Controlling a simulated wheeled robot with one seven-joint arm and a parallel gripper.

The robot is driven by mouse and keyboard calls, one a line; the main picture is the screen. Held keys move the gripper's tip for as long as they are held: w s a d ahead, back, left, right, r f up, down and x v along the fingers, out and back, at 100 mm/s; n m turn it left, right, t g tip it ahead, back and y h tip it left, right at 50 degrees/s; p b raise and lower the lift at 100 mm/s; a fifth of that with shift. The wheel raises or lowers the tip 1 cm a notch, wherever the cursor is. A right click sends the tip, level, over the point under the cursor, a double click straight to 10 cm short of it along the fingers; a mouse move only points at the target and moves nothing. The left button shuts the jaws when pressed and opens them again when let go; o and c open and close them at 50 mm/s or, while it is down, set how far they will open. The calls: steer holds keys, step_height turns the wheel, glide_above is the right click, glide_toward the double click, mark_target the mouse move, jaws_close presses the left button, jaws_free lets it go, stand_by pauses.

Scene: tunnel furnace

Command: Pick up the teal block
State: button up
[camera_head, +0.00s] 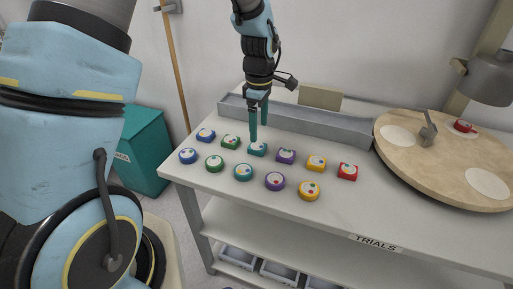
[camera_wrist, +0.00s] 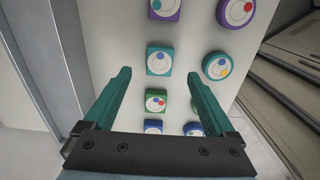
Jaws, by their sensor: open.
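The teal block (camera_head: 259,151) is a square block with a white round face bearing small coloured dots, in the back row on the table. My gripper (camera_head: 259,131) is above it, fingers pointing down, open and empty. In the wrist view the teal block (camera_wrist: 159,61) lies just beyond and between the fingertips of my gripper (camera_wrist: 159,74). Nothing is held, and I cannot tell the exact height of the fingertips above the block. A round teal piece (camera_head: 243,173) stands in the front row and shows right of the fingers in the wrist view (camera_wrist: 217,66).
A green square block (camera_head: 230,142) and a purple one (camera_head: 286,157) flank the teal block. Several other coloured pieces stand in the two rows. A long grey tray (camera_head: 310,122) runs behind them. A round wooden disc (camera_head: 440,165) with a red piece (camera_head: 464,127) is at right.

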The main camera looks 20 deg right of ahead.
mark_target(257, 145)
steer(key=shift+w+a+f+p, duration=0.1)
steer(key=shift+f+p, duration=0.55)
steer(key=shift+f, duration=1.05)
steer(key=shift+w+a+f+p, duration=0.1)
steer(key=shift+f+p, duration=0.55)
steer(key=shift+f, duration=1.05)
jaws_close()
